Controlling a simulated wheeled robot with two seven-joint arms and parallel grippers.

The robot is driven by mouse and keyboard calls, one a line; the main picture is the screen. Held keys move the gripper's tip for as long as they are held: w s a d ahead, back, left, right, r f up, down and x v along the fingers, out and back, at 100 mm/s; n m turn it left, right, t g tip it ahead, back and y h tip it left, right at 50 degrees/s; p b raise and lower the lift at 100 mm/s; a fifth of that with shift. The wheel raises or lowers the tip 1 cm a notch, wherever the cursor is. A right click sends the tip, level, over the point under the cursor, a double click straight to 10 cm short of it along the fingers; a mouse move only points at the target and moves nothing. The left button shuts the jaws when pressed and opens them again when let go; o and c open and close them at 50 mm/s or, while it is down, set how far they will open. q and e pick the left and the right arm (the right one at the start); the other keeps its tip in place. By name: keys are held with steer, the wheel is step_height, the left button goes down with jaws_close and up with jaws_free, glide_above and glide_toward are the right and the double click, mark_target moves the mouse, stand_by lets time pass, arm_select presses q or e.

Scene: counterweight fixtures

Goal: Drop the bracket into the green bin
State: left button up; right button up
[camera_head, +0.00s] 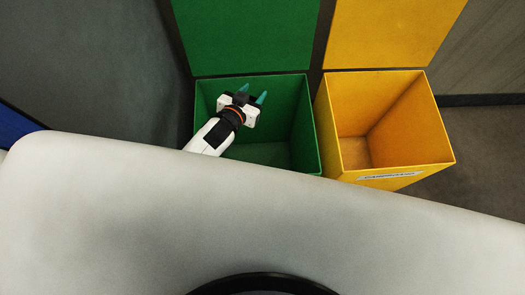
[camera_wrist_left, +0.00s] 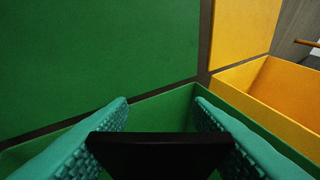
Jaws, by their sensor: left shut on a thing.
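The green bin (camera_head: 305,130) stands open, with a raised green panel behind it. In the left wrist view the bin's rim (camera_wrist_left: 180,96) shows beyond my fingers. My left gripper (camera_head: 253,95) is over the bin's opening, with its teal fingertips toward the back wall. In the left wrist view it is shut on a black, flat-faced piece (camera_wrist_left: 160,152), which appears to be the bracket. The piece spans the gap between the teal fingers; its full shape is hidden. In the head view I cannot clearly make it out. My right gripper is not in view.
A yellow bin (camera_head: 415,165) stands open just right of the green one, its visible inside empty. A raised green panel (camera_head: 245,35) and a yellow panel (camera_head: 390,32) are behind the bins. A blue object (camera_head: 15,122) shows at the far left.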

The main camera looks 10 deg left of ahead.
arm_select(q)
steer(key=shift+r, duration=0.1)
steer(key=o, duration=1.2)
steer(key=shift+s, duration=0.15)
steer(key=v, duration=1.1)
steer(key=shift+s, duration=0.35)
steer(key=shift+s+a, duration=0.1)
steer(key=shift+a, duration=0.05)
